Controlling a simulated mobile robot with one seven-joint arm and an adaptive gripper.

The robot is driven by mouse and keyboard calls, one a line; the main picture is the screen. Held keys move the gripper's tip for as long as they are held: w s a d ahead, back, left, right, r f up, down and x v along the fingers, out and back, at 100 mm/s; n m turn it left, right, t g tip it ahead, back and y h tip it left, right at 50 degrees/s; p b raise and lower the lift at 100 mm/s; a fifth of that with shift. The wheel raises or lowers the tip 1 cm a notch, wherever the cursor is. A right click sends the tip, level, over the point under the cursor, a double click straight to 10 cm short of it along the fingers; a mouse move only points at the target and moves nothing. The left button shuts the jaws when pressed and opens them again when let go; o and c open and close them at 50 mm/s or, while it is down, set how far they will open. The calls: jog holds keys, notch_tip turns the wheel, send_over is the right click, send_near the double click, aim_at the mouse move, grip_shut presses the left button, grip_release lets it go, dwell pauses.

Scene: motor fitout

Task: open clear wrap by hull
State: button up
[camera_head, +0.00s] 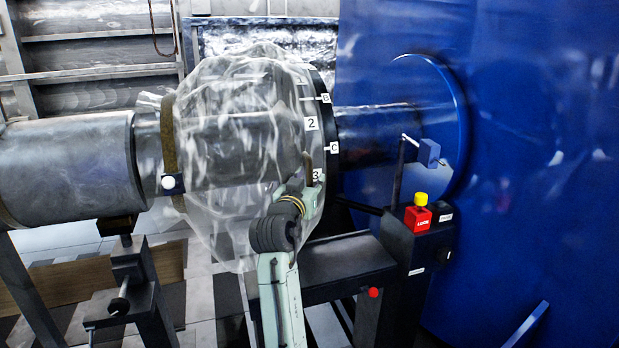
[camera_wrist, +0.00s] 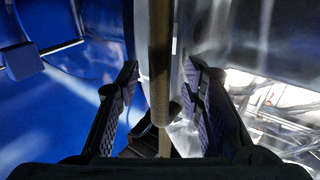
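The clear wrap (camera_head: 225,130) bulges around the metal shaft, between a brown band (camera_head: 170,150) on its left and a dark ring with labels (camera_head: 328,120) on its right, beside the blue hull (camera_head: 520,170). A short brownish upright piece (camera_head: 307,167) shows just by the fingers. In the wrist view my gripper (camera_wrist: 162,85) is open, its two pads well apart. A brownish bar (camera_wrist: 160,65) stands upright between them, with gaps on both sides. My arm hides part of the wrap.
A dark post (camera_head: 398,175) with a blue block on top and a box with a red lock (camera_head: 418,219) and yellow knob stand right of my gripper. A grey cylinder (camera_head: 70,165) on a stand is at left. Dark benchwork (camera_head: 345,262) lies below the shaft.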

jog(key=shift+w, duration=0.15)
jog(key=shift+c, duration=0.4)
grip_shut()
dwell(0.5)
